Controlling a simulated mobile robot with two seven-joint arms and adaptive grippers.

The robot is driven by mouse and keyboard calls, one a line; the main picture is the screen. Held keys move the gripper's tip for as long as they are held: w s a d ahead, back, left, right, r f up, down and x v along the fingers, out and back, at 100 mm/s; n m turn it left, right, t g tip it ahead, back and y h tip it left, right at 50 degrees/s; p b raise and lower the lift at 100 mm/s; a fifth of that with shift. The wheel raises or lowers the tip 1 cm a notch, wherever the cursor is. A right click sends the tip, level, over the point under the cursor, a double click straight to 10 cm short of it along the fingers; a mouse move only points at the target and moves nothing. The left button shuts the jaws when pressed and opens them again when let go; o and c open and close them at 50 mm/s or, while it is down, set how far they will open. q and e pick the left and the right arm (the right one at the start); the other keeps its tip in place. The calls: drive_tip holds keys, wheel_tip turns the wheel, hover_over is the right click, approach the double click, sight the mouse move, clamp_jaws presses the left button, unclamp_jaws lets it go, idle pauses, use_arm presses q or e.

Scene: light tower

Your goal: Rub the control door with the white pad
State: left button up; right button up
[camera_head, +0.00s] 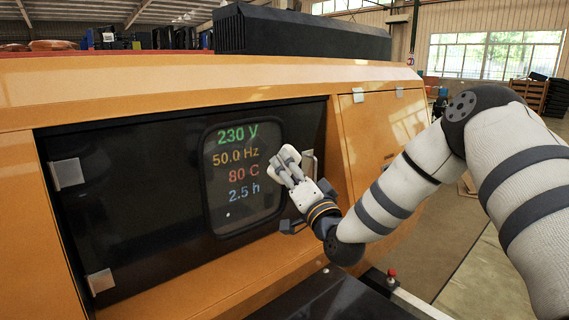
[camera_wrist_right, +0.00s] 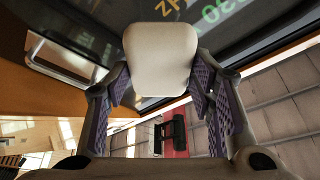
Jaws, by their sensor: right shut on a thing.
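The control door (camera_head: 130,180) is a black panel set in an orange housing, with a framed display window (camera_head: 216,190) showing coloured readings. My right gripper (camera_head: 287,171) is in front of the door, at the right edge of the window. It is shut on the white pad (camera_head: 290,154). In the right wrist view the pad (camera_wrist_right: 158,58) sits between the two purple-lined fingers (camera_wrist_right: 160,88), with the window's readings beyond it. The pad is close to the door; I cannot tell whether it touches. My left gripper is out of view.
A door handle (camera_head: 308,164) stands just right of my gripper, and shows at upper left in the right wrist view (camera_wrist_right: 62,62). Hinges (camera_head: 68,174) are on the door's left side. An orange side panel (camera_head: 375,140) is at right. A red button (camera_head: 391,274) is below.

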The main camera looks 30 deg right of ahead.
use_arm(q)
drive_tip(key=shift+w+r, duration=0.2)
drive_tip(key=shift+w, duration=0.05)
use_arm(e)
drive_tip(key=shift+s, duration=0.4)
drive_tip(key=shift+d, duration=0.1)
